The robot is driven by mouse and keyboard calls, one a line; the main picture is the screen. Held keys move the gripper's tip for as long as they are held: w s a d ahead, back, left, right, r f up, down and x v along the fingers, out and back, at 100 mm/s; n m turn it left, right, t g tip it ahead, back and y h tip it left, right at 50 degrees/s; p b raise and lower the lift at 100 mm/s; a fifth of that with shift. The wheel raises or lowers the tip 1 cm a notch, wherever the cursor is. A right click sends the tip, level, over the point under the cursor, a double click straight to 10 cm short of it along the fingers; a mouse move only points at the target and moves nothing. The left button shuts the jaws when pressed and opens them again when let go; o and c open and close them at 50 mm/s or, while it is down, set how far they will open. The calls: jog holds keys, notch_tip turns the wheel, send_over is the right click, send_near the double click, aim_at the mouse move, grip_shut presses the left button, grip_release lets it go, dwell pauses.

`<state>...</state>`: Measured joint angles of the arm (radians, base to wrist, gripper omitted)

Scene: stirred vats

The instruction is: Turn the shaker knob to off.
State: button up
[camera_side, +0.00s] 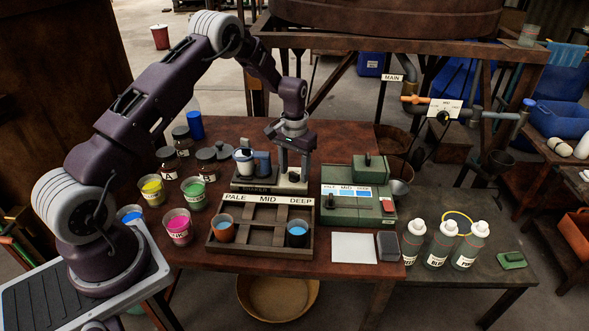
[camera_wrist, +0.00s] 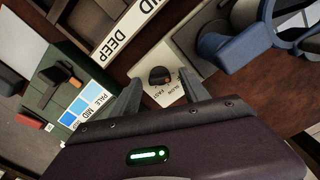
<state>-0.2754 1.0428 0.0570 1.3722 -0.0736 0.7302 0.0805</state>
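The shaker (camera_side: 262,187) stands at the back of the table behind the rack. Its black knob (camera_wrist: 160,75) shows in the wrist view on a pale panel lettered SLOW and FAST. Which mark the knob points to is hard to tell. My gripper (camera_wrist: 160,90) is open, with one finger on each side of the knob and a gap showing around it. In the side view my gripper (camera_side: 293,168) points down over the right end of the shaker. A cup (camera_side: 244,160) sits on the shaker beside a blue part (camera_side: 262,164).
A wooden rack (camera_side: 262,255) marked PALE, MID, DEEP stands in front, with cups in its left and right compartments. A green box (camera_side: 345,206) with a colour strip is at right. Paint cups and dark jars crowd the left. A white card (camera_side: 352,248) lies front right.

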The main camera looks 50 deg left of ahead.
jog(key=shift+r, duration=0.1)
notch_tip(320, 180, up, 8)
jog(key=shift+d+f, duration=0.1)
jog(key=shift+f, duration=0.15)
notch_tip(320, 180, up, 8)
jog(key=t, duration=0.1)
send_over(295, 173)
jog(key=s+d, duration=0.2)
jog(key=d, duration=0.1)
jog(key=s+d+r+m+t, duration=0.1)
jog(key=s+d+r, duration=0.4)
jog(key=s+r, duration=0.5)
jog(key=s+d+r+m+t, duration=0.1)
jog(key=s+d, duration=0.2)
jog(key=s, duration=0.7)
jog(key=s+d+r+m+t, duration=0.1)
jog(key=s+d+r+t, duration=0.1)
jog(key=s, duration=0.9)
jog(key=shift+s+d+r+t, duration=0.25)
jog(key=shift+d+r+t, duration=0.05)
jog(key=shift+d, duration=0.6)
